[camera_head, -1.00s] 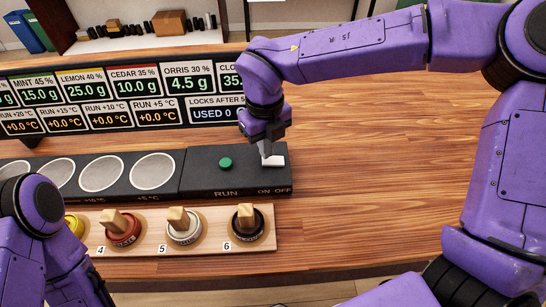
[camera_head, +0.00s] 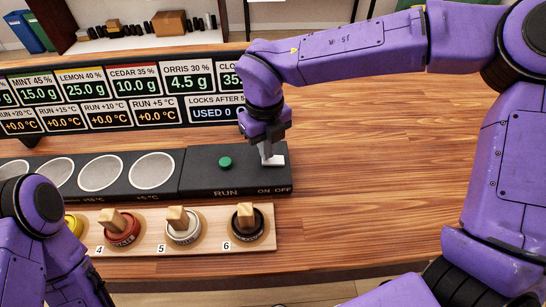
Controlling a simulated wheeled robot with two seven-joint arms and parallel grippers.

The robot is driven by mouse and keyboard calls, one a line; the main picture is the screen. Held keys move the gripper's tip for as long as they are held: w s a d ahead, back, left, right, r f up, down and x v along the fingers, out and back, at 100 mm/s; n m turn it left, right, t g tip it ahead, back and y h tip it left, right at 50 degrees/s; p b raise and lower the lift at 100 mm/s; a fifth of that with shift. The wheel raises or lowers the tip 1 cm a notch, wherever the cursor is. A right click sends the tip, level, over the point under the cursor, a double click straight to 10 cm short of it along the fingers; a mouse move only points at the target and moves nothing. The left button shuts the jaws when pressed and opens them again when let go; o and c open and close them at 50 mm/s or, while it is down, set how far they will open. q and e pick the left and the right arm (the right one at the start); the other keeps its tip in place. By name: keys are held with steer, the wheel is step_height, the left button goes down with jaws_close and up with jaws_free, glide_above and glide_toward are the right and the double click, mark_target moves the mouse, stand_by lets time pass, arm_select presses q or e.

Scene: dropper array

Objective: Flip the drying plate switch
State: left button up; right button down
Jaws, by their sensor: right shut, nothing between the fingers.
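The drying plate switch (camera_head: 276,160) is a small white rocker on the right end of the black drying plate (camera_head: 215,181), just above the ON OFF lettering. My right gripper (camera_head: 266,157) is shut and empty. It points down at the left side of the switch, with its tips touching it or just over it. The gripper hides part of the switch, and I cannot tell which way it is tilted. My left arm (camera_head: 40,225) is at the lower left, and its gripper is out of view.
A green RUN button (camera_head: 225,162) is left of the switch. White round pads (camera_head: 152,171) line the plate. A wooden rack (camera_head: 205,238) with several stoppered droppers stands in front. A display board (camera_head: 110,95) stands behind. The table (camera_head: 390,180) is clear to the right.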

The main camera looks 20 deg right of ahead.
steer(key=shift+f+b, duration=0.35)
steer(key=shift+f, duration=0.35)
step_height(320, 180, up, 7)
steer(key=p, duration=0.7)
steer(key=shift+r, duration=0.15)
stand_by(0.5)
